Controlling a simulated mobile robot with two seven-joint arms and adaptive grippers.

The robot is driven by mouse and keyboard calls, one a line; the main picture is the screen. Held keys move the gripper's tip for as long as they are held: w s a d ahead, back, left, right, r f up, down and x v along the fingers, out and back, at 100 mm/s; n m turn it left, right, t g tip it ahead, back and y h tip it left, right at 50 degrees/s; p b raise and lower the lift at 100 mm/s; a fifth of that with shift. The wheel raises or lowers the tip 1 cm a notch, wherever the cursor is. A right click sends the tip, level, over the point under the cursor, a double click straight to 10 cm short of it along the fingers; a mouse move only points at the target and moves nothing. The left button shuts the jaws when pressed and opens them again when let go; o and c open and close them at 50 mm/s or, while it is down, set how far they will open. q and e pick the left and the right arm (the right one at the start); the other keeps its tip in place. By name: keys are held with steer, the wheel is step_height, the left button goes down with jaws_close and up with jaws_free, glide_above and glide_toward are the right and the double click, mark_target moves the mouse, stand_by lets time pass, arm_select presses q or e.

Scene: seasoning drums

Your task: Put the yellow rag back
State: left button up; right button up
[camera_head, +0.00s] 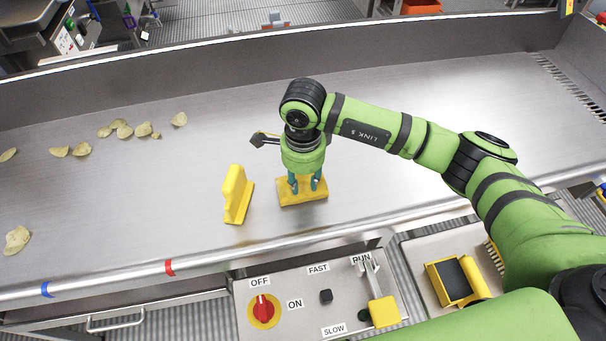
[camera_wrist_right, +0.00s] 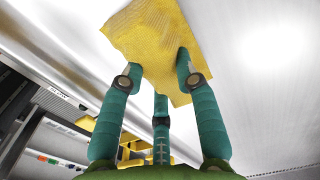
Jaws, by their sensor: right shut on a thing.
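The yellow rag (camera_head: 303,197) is under my right gripper (camera_head: 306,183), over the metal conveyor surface near its front edge. In the right wrist view the rag (camera_wrist_right: 145,42) is a textured yellow piece between and beyond the teal fingers (camera_wrist_right: 160,75), and the fingers are shut on it. I cannot tell whether the rag touches the surface. My left gripper is not in view.
A yellow upright wedge-like object (camera_head: 236,195) stands just left of the rag. Several chips (camera_head: 120,130) lie at the left. A control panel (camera_head: 300,310) with a red knob (camera_head: 263,309) is in front. A yellow-framed holder (camera_head: 452,283) sits at lower right.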

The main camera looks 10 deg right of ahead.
mark_target(303, 180)
steer(key=shift+f+b, duration=0.2)
steer(key=shift+b, duration=0.1)
steer(key=o, duration=1)
steer(key=shift+r, duration=0.1)
steer(key=shift+r+p, duration=0.25)
steer(key=shift+p, duration=0.15)
steer(key=shift+r+b, duration=0.3)
steer(key=shift+b, duration=0.05)
step_height(303, 180, up, 11)
steer(key=b, duration=0.3)
steer(key=shift+r, duration=0.15)
steer(key=shift+s, duration=0.1)
